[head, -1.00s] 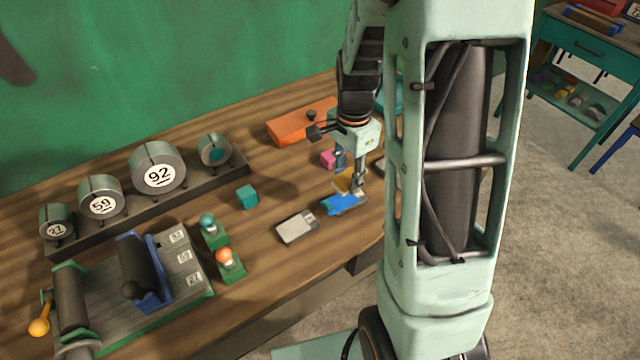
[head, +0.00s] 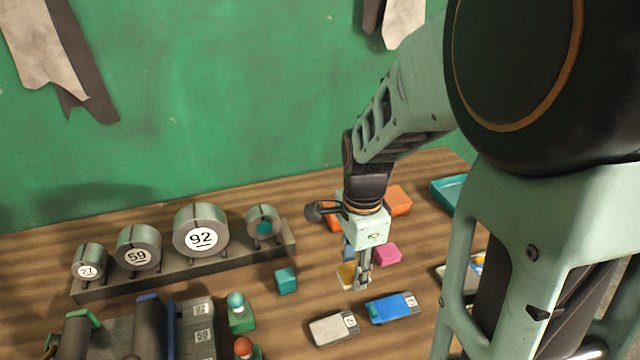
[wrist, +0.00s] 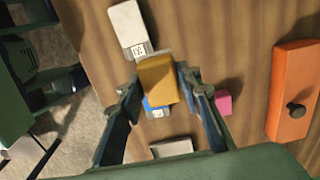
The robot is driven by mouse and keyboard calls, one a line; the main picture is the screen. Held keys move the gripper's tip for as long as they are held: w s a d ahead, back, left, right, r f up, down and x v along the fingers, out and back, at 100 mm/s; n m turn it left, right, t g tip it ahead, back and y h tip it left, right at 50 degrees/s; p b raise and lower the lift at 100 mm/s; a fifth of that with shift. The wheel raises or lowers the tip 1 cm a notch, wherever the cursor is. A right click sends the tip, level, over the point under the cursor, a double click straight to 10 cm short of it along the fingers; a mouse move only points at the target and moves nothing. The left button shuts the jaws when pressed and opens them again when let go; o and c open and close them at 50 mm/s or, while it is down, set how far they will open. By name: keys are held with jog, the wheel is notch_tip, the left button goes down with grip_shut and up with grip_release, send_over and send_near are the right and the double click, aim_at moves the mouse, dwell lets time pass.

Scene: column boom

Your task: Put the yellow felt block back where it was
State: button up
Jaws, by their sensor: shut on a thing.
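The yellow felt block (head: 345,276) is between the fingers of my gripper (head: 357,280), which is shut on it. In the wrist view the yellow block (wrist: 157,80) fills the gap between the fingertips of my gripper (wrist: 163,84). It appears held above the table; the exact gap beneath it is unclear. A blue labelled block (head: 385,308) lies on the table just in front, partly hidden under the yellow block in the wrist view. A pale grey labelled block (head: 328,329) lies to its left.
A pink block (head: 387,254) and an orange box (head: 398,201) stand beside and behind my gripper. A teal cube (head: 286,280), two small green stands and a rack of numbered drums (head: 202,232) are to the left. A teal tray (head: 440,187) is at back right.

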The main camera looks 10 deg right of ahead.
jog(key=w+f, duration=0.2)
jog(key=w, duration=0.1)
jog(key=w+f, duration=0.5)
jog(key=w, duration=0.1)
jog(key=shift+w+d+f+p, duration=0.3)
jog(key=shift+w+d, duration=0.05)
jog(key=shift+w, duration=0.05)
jog(key=shift+w+f, duration=0.2)
jog(key=shift+f, duration=0.1)
jog(key=shift+w+f, duration=0.15)
jog(key=shift+f, duration=1.5)
jog(key=shift+f, duration=0.15)
jog(key=o, duration=1)
